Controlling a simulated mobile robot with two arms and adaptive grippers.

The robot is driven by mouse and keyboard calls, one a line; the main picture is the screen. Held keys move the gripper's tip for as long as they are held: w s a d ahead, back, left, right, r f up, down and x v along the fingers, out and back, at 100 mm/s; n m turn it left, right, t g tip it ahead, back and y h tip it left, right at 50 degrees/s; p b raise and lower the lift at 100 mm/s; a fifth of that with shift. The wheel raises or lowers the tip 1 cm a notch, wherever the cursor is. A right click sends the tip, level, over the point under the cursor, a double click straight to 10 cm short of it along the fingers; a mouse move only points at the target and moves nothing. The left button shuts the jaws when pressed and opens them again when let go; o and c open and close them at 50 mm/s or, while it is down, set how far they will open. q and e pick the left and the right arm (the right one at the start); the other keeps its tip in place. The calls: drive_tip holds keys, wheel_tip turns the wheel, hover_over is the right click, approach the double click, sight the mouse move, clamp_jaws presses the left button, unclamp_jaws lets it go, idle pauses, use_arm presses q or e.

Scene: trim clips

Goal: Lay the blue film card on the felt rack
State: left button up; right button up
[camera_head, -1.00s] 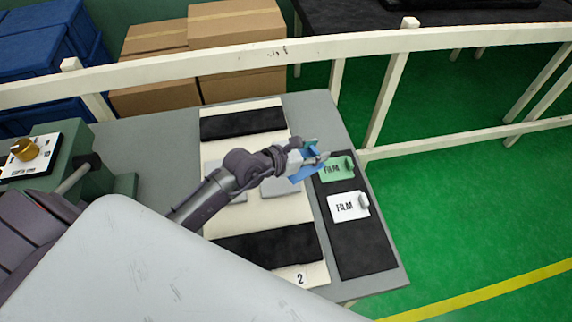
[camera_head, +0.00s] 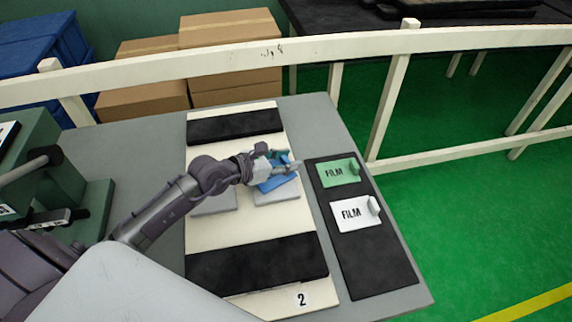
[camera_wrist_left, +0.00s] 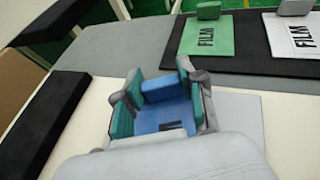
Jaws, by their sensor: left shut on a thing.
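My left gripper (camera_head: 279,168) is shut on the blue film card (camera_head: 273,184). In the head view it holds the card over the right grey pad of the cream board, left of the felt rack. The card also shows between the fingers in the left wrist view (camera_wrist_left: 160,116). The dark felt rack (camera_head: 372,262) lies on the right of the table. A green film card (camera_head: 336,172) lies at its far end, with a white film card (camera_head: 352,213) just nearer. The rack's near part is bare. My right gripper is not in view.
The cream board (camera_head: 222,233) carries black strips (camera_head: 258,264) and grey pads (camera_head: 277,197). A green fixture (camera_head: 88,212) stands at the left of the table. A white railing (camera_head: 220,60) runs behind and right, with cardboard boxes (camera_head: 230,60) beyond.

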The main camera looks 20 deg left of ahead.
use_arm(q)
drive_tip(key=shift+s, duration=0.1)
drive_tip(key=o, duration=0.9)
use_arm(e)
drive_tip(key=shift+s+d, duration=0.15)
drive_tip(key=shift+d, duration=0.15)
use_arm(q)
drive_tip(key=shift+o, duration=0.2)
drive_tip(key=shift+r, duration=0.2)
drive_tip(key=b+v, duration=0.2)
drive_tip(key=v, duration=0.8)
drive_tip(key=shift+s+a, duration=0.2)
drive_tip(key=shift+s, duration=0.1)
drive_tip(key=shift+s+a+r, duration=0.3)
drive_tip(key=shift+s+r, duration=0.1)
drive_tip(key=shift+s, duration=0.05)
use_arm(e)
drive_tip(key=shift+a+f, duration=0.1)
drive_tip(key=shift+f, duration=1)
